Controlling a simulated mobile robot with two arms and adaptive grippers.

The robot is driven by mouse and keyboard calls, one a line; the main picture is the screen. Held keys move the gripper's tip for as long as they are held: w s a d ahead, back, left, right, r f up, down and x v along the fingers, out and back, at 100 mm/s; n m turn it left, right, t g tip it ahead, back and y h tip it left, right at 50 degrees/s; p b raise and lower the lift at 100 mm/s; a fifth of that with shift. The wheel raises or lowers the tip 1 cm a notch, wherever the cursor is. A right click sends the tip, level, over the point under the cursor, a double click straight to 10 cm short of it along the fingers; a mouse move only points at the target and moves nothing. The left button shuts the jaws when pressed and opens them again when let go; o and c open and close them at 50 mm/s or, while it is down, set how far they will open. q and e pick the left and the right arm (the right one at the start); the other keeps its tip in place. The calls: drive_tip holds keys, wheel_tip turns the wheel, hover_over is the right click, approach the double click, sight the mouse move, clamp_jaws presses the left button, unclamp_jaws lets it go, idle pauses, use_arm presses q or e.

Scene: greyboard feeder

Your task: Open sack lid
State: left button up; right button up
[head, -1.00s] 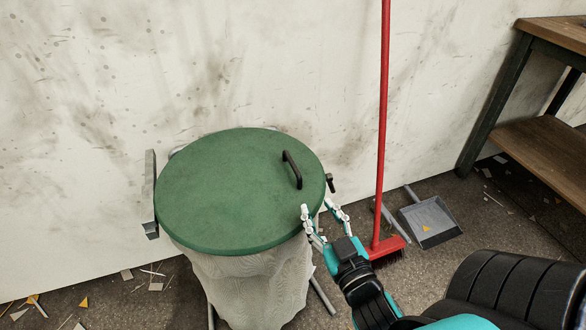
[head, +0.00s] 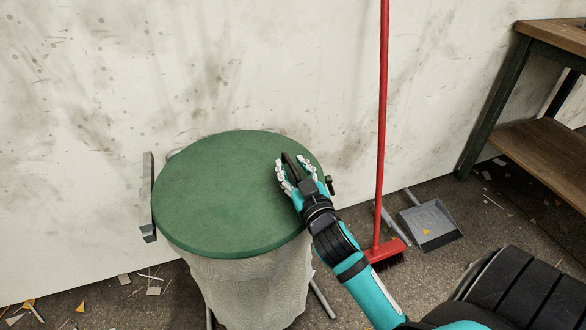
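The round green sack lid (head: 215,195) lies flat and closed on top of the sack stand. Its black handle (head: 291,166) is near the lid's right edge, partly hidden by my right gripper. The pale sack (head: 255,290) hangs below the lid. My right gripper (head: 292,170) is over the right part of the lid, with its fingers apart, one on each side of the handle. I cannot tell whether the fingers touch the handle. My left gripper is not in view.
A red broom (head: 381,130) leans on the stained wall behind, right of the sack stand. A grey dustpan (head: 430,222) lies on the floor beside it. A wooden shelf table (head: 545,150) stands at the right. Scraps litter the floor.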

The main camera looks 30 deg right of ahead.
clamp_jaws()
idle(0.5)
